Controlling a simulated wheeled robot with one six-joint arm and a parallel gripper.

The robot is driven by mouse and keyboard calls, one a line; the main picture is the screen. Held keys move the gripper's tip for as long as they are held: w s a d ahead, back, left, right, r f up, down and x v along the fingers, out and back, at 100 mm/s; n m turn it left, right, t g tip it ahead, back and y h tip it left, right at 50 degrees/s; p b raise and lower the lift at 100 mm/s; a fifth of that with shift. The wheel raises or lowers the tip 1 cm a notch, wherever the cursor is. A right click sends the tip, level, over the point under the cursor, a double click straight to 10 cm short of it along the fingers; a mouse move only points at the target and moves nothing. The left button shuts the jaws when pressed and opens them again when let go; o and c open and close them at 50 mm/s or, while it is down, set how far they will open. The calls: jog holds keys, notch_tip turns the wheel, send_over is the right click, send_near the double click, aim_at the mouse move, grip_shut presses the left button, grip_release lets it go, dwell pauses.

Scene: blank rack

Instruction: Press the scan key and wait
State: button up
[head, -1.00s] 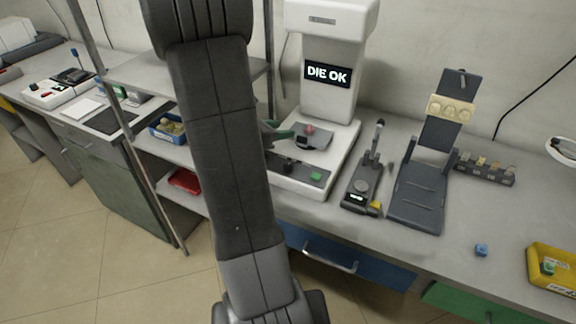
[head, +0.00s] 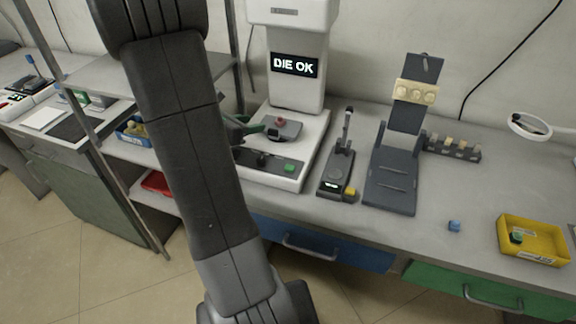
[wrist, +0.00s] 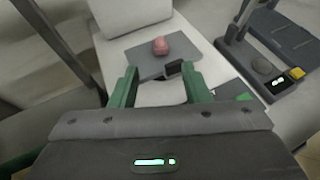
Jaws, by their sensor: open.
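A white machine (head: 300,85) stands at the back of the bench, its screen (head: 295,66) reading "DIE OK". Its base holds a grey plate (head: 287,130) with a small red piece (head: 281,121) on it, also seen in the wrist view (wrist: 160,46). A green key (head: 289,168) is on the base's front panel; no label is readable, so I cannot tell if it is the scan key. It is partly visible in the wrist view (wrist: 243,97), right of my fingers. My gripper (wrist: 163,88) is open and empty, its green fingers over the base, just short of the plate.
Right of the machine stand a small dark device (head: 338,172) with a yellow button (head: 350,191), then a dark stand (head: 392,180) with a cream block (head: 416,92). A metal rack post (head: 240,60) is close left.

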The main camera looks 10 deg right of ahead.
grip_shut()
dwell(1.8)
